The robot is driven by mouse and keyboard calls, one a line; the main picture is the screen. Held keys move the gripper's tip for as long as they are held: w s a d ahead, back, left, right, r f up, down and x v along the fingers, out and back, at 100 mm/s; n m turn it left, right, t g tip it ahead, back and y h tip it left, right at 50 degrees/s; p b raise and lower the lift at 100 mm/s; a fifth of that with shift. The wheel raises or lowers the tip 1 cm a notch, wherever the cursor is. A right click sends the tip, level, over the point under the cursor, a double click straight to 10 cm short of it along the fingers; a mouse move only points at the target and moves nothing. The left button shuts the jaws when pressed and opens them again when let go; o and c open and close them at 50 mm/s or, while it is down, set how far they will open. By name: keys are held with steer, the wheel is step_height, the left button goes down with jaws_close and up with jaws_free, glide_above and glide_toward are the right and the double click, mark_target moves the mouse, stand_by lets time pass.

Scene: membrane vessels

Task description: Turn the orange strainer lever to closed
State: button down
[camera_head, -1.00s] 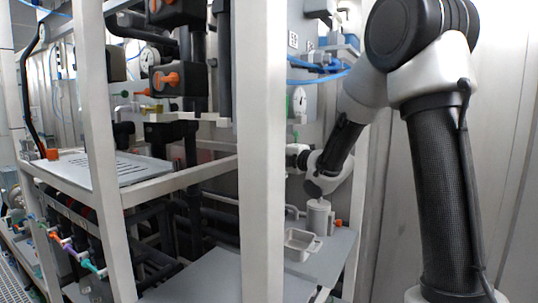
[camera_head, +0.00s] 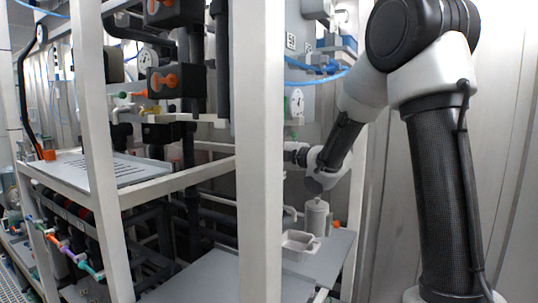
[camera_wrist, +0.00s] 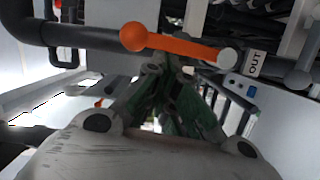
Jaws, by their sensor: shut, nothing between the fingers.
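An orange lever with a ball end (camera_wrist: 180,44) lies across the upper middle of the wrist view, running from upper left slightly down to a grey round hub at its right. My gripper (camera_wrist: 172,72) points up from the bottom of that view, its dark green fingers close together and empty. Their tips appear just below the lever's middle; I cannot tell whether they touch it. In the head view my fingers are hidden behind a white frame post, and I cannot pick out this lever there.
A label reading OUT (camera_wrist: 257,61) is at the lever's right, and a dark pipe (camera_wrist: 85,34) runs at its left. In the head view, white frame posts (camera_head: 258,150) stand before the arm. A canister (camera_head: 316,217) and a tray (camera_head: 298,243) sit on a shelf below it.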

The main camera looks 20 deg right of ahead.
steer(key=w+d+f+m+g+y, duration=0.1)
steer(key=w+d+f+m+g, duration=0.2)
steer(key=w+d+m, duration=0.4)
steer(key=shift+m+g, duration=0.4)
steer(key=shift+m, duration=1.8)
